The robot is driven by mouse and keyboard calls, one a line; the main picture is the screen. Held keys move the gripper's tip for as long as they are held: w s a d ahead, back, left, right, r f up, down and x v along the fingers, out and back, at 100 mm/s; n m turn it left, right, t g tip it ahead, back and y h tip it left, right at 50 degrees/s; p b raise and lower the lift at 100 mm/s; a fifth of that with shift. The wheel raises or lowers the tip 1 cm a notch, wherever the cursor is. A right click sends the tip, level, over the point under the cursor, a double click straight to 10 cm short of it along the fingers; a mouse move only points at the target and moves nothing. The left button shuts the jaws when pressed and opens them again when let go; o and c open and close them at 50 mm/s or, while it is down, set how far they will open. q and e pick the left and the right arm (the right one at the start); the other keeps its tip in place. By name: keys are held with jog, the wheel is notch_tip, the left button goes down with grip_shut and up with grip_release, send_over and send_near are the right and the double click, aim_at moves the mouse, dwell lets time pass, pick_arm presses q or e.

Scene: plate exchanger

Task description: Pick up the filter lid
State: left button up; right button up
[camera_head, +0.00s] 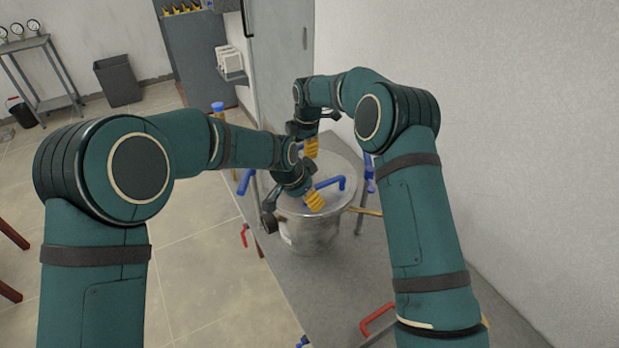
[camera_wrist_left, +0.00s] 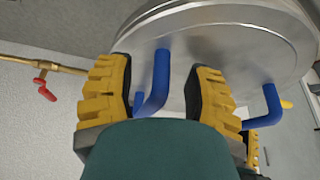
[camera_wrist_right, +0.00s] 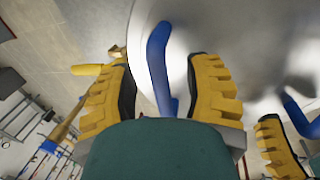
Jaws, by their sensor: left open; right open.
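The filter lid (camera_head: 338,165) is a round metal disc on top of a metal vessel (camera_head: 308,236). A blue bent handle (camera_head: 331,183) stands on its near part. My left gripper (camera_head: 314,200) is open beside this handle. In the left wrist view a blue handle (camera_wrist_left: 154,84) rises between its two yellow fingers. My right gripper (camera_head: 311,148) is open over the far part of the lid. In the right wrist view a blue handle (camera_wrist_right: 158,66) lies between its fingers. In the head view my right gripper and wrist hide that far handle.
The vessel stands on a grey table (camera_head: 290,268) close to a white wall on the right. Blue valve handles and a red handle (camera_head: 377,318) are around the table. A brass pipe with a red valve handle (camera_wrist_left: 44,90) shows in the left wrist view.

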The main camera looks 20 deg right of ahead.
pick_arm(q)
jog(key=shift+f, duration=0.1)
pick_arm(e)
jog(key=shift+f, duration=0.1)
pick_arm(q)
grip_shut()
pick_arm(e)
grip_shut()
pick_arm(q)
jog(key=shift+d+r, duration=0.1)
jog(key=shift+r, duration=0.1)
pick_arm(e)
jog(key=shift+w+r, duration=0.1)
jog(key=shift+r, duration=0.1)
